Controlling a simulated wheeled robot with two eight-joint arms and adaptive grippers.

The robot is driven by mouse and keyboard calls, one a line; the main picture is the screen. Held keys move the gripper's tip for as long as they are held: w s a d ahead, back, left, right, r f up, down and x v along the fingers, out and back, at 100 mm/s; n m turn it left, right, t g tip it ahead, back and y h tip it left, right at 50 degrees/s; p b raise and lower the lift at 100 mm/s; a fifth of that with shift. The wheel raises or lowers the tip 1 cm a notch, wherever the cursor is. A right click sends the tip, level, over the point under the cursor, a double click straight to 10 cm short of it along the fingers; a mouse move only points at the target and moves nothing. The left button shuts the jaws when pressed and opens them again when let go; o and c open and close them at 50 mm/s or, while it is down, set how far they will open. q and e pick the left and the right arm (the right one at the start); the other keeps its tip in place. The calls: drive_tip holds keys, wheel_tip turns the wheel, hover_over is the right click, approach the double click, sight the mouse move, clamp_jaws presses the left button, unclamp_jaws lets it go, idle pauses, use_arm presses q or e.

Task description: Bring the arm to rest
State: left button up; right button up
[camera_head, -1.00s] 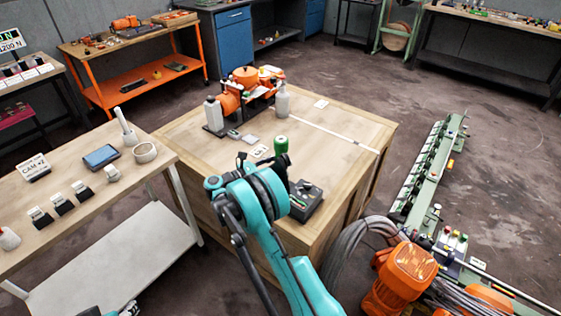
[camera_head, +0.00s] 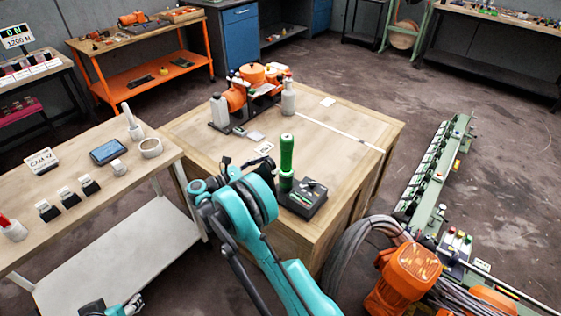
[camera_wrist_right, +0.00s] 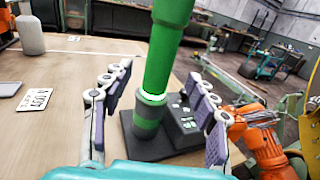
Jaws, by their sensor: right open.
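My right arm (camera_head: 262,215) is teal and reaches from the bottom middle toward the wooden crate-like table (camera_head: 345,120). Its gripper is mostly hidden behind the arm in the head view. In the right wrist view the right gripper (camera_wrist_right: 160,73) is open, with its finger pads apart. A green cylindrical tool (camera_wrist_right: 168,40) stands upright in view between the fingers, on a dark base, with a gap on each side. The tool also shows in the head view (camera_head: 287,152). My left gripper (camera_head: 122,306) is partly visible at the bottom left edge; its jaws are unclear.
A dark box with buttons (camera_head: 308,203) sits beside the green tool. An orange machine (camera_head: 250,85) with white bottles stands at the table's far side. A side bench (camera_head: 60,215) holds a tablet (camera_head: 108,151) and small parts. A green conveyor (camera_head: 437,165) and orange motor (camera_head: 405,268) are at right.

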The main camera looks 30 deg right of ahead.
drive_tip(key=a, duration=0.5)
drive_tip(key=w+r+n+t, duration=0.4)
drive_tip(key=r+n+t, duration=0.25)
drive_tip(key=r, duration=0.55)
drive_tip(key=w+r+n+t, duration=0.3)
drive_tip(key=r+n+t, duration=0.35)
drive_tip(key=r, duration=0.45)
drive_tip(key=s+a+r+n+t+y, duration=0.3)
drive_tip(key=a+r+n+t+y, duration=0.55)
drive_tip(key=n+y, duration=0.95)
drive_tip(key=s+f+n+g, duration=0.7)
drive_tip(key=s+f+n, duration=0.4)
drive_tip(key=s, duration=0.5)
drive_tip(key=s+f+n+g, duration=0.7)
drive_tip(key=s+f+n, duration=0.4)
drive_tip(key=s+f, duration=0.4)
drive_tip(key=shift+s+a+f+n+g, duration=0.2)
drive_tip(key=shift+s+n+g, duration=0.2)
drive_tip(key=shift+s, duration=0.4)
